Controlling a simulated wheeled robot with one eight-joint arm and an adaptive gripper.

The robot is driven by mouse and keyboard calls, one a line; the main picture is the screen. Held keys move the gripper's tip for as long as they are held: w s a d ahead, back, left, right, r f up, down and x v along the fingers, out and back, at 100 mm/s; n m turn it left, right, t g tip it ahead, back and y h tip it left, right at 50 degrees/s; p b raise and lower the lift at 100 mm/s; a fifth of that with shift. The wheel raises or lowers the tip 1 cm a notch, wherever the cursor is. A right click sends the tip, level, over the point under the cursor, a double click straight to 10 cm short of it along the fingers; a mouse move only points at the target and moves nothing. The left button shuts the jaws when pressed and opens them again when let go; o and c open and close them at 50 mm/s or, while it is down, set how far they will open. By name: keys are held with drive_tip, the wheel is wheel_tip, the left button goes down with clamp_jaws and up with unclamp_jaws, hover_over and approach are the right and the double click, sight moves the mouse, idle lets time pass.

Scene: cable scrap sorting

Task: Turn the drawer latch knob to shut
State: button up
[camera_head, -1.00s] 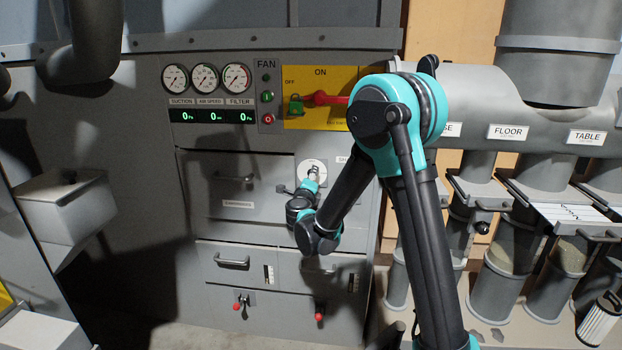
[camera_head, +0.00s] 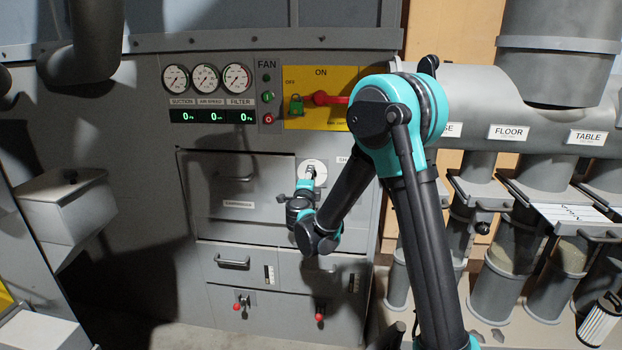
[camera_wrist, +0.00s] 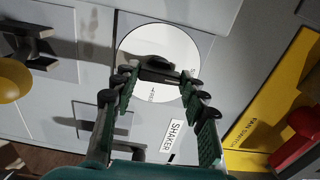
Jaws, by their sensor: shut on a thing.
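The latch knob (camera_wrist: 158,72) is a dark bar on a round white dial plate (camera_wrist: 150,42). In the head view the dial (camera_head: 320,164) sits on the grey cabinet front, right of the upper panel with a handle. My gripper (camera_wrist: 158,77) has its green fingers on both sides of the knob and is shut on it. In the head view my gripper (camera_head: 311,175) covers the lower part of the dial. The small print on the dial is not readable, and I cannot tell which mark the knob points to.
Drawer handles (camera_head: 232,263) stick out below. A SHAKER label (camera_wrist: 173,136) and a yellow ball (camera_wrist: 12,80) show in the wrist view.

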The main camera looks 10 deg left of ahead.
drive_tip(key=o, duration=1.2)
drive_tip(key=shift+c, duration=0.2)
drive_tip(key=shift+s, duration=0.15)
drive_tip(key=s, duration=1.1)
drive_tip(key=shift+s+a, duration=0.25)
drive_tip(key=shift+s, duration=0.15)
